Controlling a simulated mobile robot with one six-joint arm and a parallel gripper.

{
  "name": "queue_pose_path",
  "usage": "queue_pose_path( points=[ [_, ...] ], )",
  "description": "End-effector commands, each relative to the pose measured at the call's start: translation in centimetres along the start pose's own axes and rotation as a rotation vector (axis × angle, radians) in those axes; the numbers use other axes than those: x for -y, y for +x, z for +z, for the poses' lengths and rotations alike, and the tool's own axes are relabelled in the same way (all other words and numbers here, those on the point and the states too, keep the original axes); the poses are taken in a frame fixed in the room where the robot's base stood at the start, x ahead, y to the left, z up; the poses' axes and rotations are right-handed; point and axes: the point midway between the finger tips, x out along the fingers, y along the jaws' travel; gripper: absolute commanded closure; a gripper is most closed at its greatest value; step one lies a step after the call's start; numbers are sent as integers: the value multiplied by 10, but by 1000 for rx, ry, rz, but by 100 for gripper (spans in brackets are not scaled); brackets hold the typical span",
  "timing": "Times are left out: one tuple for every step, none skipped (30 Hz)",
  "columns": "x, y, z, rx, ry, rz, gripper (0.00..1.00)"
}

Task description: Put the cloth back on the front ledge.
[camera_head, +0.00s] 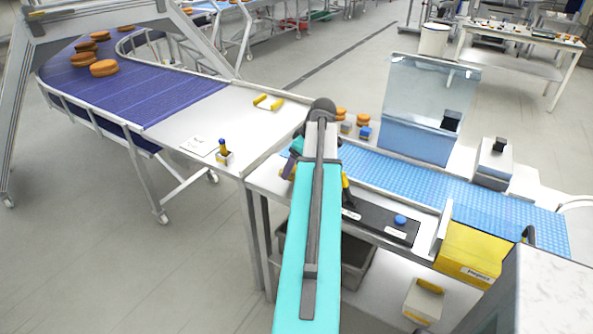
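My teal arm reaches up the middle of the picture. Its wrist end is over the near left corner of the blue belt. My gripper (289,167) is mostly hidden behind the arm, and its fingers cannot be made out. I cannot tell whether it holds anything. I cannot make out a cloth for certain.
The blue belt (430,196) runs right, past a clear guard (428,95) and a yellow box (478,253). A white table (180,128) holds a yellow item (268,102) and a small bottle (222,147). Brown rounds (104,68) lie on the purple conveyor (150,92).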

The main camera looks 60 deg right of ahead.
Motion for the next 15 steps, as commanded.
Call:
queue_pose_path(
  points=[
    [0, 1, 1, 0, 0, 0, 50],
    [0, 2, 1, 0, 0, -1, 50],
    [0, 4, 2, 0, 1, -1, 50],
    [1, 6, 3, 1, 1, -2, 50],
    [1, 9, 4, 1, 1, -2, 50],
    [1, 12, 5, 1, 2, -2, 50],
    [1, 14, 6, 1, 1, -2, 50],
    [1, 16, 7, 1, 1, -1, 50],
    [1, 20, 9, 1, 1, -2, 50],
    [1, 22, 10, 1, 1, -2, 50],
    [1, 24, 10, 1, 1, -2, 50],
    [0, 26, 11, 0, 0, -1, 50],
    [0, 28, 12, 0, 0, -1, 50],
    [0, 29, 12, 0, 0, 0, 50],
    [0, 30, 13, 0, 0, 0, 50]
  ],
)
